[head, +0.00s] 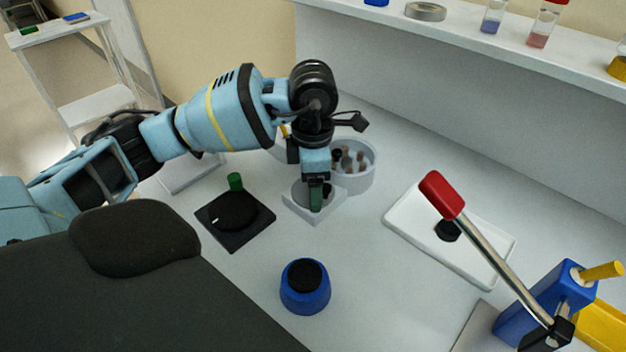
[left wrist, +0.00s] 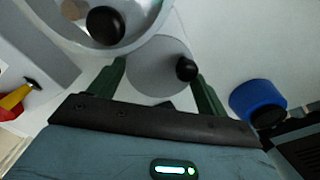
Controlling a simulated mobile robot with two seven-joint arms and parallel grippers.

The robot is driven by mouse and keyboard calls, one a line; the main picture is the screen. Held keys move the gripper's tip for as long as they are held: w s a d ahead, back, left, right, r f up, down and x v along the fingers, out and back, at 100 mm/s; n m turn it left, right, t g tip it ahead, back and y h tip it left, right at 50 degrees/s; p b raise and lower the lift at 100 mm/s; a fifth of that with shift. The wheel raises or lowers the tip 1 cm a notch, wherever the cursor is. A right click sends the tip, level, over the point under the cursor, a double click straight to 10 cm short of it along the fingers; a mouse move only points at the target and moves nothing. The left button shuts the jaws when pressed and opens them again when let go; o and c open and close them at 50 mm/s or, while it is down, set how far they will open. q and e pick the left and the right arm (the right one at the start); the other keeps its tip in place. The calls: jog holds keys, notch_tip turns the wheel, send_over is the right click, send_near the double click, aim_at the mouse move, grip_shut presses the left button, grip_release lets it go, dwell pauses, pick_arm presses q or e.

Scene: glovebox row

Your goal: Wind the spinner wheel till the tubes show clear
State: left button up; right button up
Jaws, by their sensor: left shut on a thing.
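The spinner wheel is a grey disc (head: 301,190) on a square white base in the head view, largely hidden by my gripper. In the left wrist view the wheel (left wrist: 155,68) carries a black knob (left wrist: 187,69) near its right edge. My left gripper (head: 316,200) reaches down onto the wheel; its green fingers (left wrist: 159,75) are shut on it, one on each side. The tubes (head: 348,160) stand in a round pale bowl (head: 370,172) just behind; they look brownish, and their clearness is too small to tell. A black hub (left wrist: 106,25) shows in the bowl. My right gripper is not in view.
A black plate with a dark disc and green knob (head: 236,182) lies left. A blue pot (head: 305,290) stands in front. A white tray (head: 400,217) and a red-handled lever (head: 441,193) are right. A shelf (head: 455,40) with vials runs behind. Bare bench lies between.

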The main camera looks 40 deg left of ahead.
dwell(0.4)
pick_arm(q)
jog(key=o, duration=1)
notch_tip(320, 180, up, 8)
jog(key=shift+f, duration=0.1)
jog(key=shift+c, duration=0.5)
